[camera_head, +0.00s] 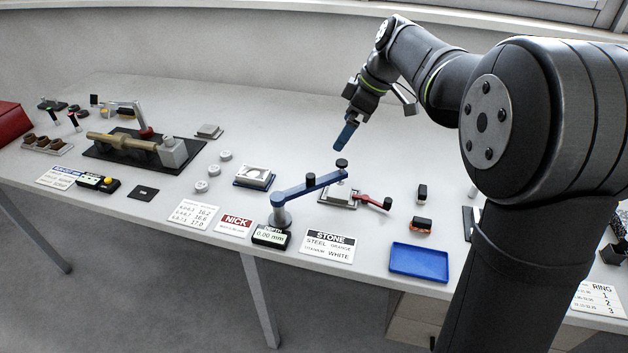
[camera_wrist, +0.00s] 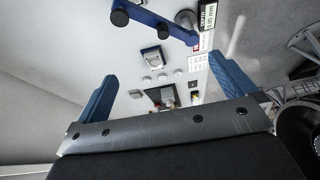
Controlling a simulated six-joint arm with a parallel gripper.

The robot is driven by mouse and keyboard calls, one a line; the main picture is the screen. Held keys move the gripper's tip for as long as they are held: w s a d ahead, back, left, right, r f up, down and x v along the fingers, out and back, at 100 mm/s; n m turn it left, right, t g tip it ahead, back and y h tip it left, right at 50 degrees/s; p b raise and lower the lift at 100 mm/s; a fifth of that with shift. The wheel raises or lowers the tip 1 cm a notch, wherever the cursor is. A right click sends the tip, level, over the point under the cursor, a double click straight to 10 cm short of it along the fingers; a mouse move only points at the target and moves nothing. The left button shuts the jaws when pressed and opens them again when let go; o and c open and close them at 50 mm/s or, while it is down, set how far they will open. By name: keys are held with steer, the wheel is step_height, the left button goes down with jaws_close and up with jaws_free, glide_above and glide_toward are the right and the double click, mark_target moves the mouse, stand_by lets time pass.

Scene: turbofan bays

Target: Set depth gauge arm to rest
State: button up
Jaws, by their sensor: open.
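The depth gauge has a blue arm (camera_head: 325,181) on a grey post (camera_head: 281,214). The arm reaches right and back from the post, and its free end lies over a small grey fixture (camera_head: 337,198). Black knobs stand on the arm, one near its middle and one by its free end. The gauge display (camera_head: 270,237) reads 0.00 mm. In the wrist view the blue arm (camera_wrist: 152,20) crosses the top, beyond the fingers. My gripper (camera_head: 346,135) is above and behind the arm's free end, apart from it. In the wrist view its blue fingers (camera_wrist: 163,70) are spread and empty.
A red-handled lever (camera_head: 373,201) sits right of the fixture. A blue tray (camera_head: 419,260), a STONE card (camera_head: 327,246) and a NICK card (camera_head: 234,224) lie near the front edge. A block on a blue base (camera_head: 254,177) stands left. The bench behind the gauge is clear.

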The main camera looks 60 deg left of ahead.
mark_target(310, 175)
steer(key=shift+c, duration=0.2)
steer(key=shift+s+a, duration=0.1)
steer(key=c, duration=0.4)
steer(key=s+a+n+t+h, duration=0.1)
steer(key=s+a+n, duration=0.1)
steer(key=shift+s+a+r+n, duration=0.1)
steer(key=shift+s+n, duration=0.05)
steer(key=shift+n, duration=0.25)
steer(key=c, duration=0.7)
steer(key=s+a+n+t+h, duration=0.1)
steer(key=s+n, duration=0.1)
steer(key=s+a+r+n+t+h, duration=0.1)
steer(key=s+a+n, duration=0.1)
steer(key=shift+a+r, duration=0.1)
steer(key=shift+c, duration=0.3)
step_height(310, 175, down, 17)
steer(key=shift+f, duration=0.1)
jaws_close()
